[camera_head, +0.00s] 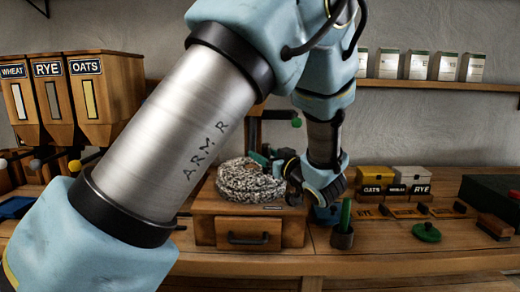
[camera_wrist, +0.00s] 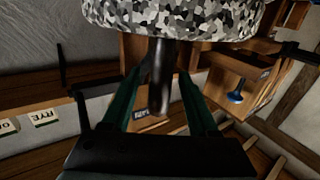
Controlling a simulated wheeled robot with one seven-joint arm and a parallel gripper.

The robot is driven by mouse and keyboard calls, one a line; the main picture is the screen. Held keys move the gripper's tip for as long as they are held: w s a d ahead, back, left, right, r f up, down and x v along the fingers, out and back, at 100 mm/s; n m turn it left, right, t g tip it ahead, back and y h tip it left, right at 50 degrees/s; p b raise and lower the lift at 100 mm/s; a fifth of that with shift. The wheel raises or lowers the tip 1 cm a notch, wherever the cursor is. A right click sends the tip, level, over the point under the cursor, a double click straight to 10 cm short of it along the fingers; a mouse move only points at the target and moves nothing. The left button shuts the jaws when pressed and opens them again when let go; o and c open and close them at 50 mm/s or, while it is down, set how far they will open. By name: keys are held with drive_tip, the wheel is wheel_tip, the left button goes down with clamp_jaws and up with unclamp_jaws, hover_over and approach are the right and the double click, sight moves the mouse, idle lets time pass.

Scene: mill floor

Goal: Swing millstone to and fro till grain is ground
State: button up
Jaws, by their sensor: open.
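The millstone (camera_head: 250,181) is a round, speckled grey stone on top of a wooden mill box with a drawer (camera_head: 248,237). In the wrist view the millstone (camera_wrist: 175,15) fills the top edge. A dark upright handle (camera_wrist: 161,65) shows against it, between my two green fingers. My gripper (camera_wrist: 160,78) is open, with a finger on each side of the handle; I cannot tell whether either touches it. In the head view my gripper (camera_head: 264,160) is at the millstone's right rear, partly hidden by my wrist. No grain can be made out.
Bins for wheat, rye (camera_head: 55,98) and oats stand at the left. A dark cup with a green rod (camera_head: 342,237) stands right of the mill. Labelled boxes (camera_head: 375,178), a green knob-topped disc (camera_head: 427,232) and a brush (camera_head: 494,227) are further right. My arm hides the bench's left middle.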

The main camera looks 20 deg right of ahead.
drive_tip(key=shift+w+a, duration=0.15)
drive_tip(key=shift+w, duration=1)
clamp_jaws()
idle(0.6)
